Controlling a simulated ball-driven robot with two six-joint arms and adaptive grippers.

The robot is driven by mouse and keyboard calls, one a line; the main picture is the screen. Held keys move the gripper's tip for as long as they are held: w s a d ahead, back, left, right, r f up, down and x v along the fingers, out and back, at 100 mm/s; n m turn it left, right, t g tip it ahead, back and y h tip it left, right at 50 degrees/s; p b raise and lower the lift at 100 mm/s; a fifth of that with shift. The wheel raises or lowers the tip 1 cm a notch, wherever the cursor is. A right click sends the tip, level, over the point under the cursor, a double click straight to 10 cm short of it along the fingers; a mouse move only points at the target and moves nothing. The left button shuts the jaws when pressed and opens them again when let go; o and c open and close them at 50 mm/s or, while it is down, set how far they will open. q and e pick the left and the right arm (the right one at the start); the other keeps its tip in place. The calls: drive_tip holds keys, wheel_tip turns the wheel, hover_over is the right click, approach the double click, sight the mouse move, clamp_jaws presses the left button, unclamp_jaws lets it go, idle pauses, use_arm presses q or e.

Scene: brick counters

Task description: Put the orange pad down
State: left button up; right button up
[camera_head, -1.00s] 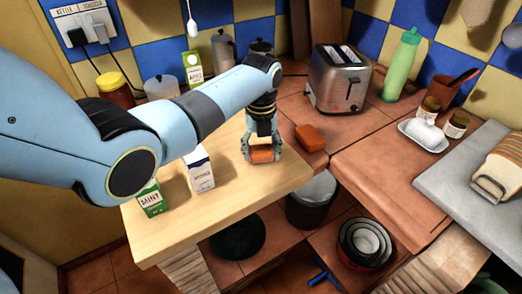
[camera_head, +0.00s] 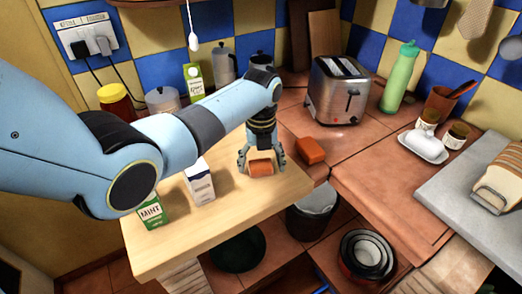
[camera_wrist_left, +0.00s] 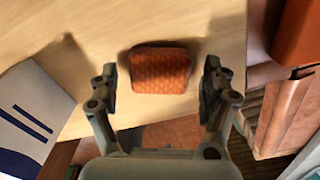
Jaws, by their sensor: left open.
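The orange pad (camera_head: 260,168) lies on the light wooden board (camera_head: 225,215) near its right end. It also shows in the left wrist view (camera_wrist_left: 160,70), flat on the wood, between and a little beyond the fingertips. My left gripper (camera_head: 262,163) comes down over the pad with its fingers spread on either side of it. In the left wrist view my left gripper (camera_wrist_left: 165,80) is open, with a gap between each finger and the pad. My right gripper is in neither view.
A white-and-blue carton (camera_head: 200,184) and a green mint box (camera_head: 152,211) stand on the board left of the pad. A second orange block (camera_head: 309,151) lies on the tiled counter to the right, before the toaster (camera_head: 338,90). Bare board lies in front of the pad.

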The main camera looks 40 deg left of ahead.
sight(261, 164)
use_arm(q)
wheel_tip(261, 164, up, 12)
drive_tip(key=shift+f, duration=0.15)
idle(0.3)
drive_tip(key=shift+f, duration=0.1)
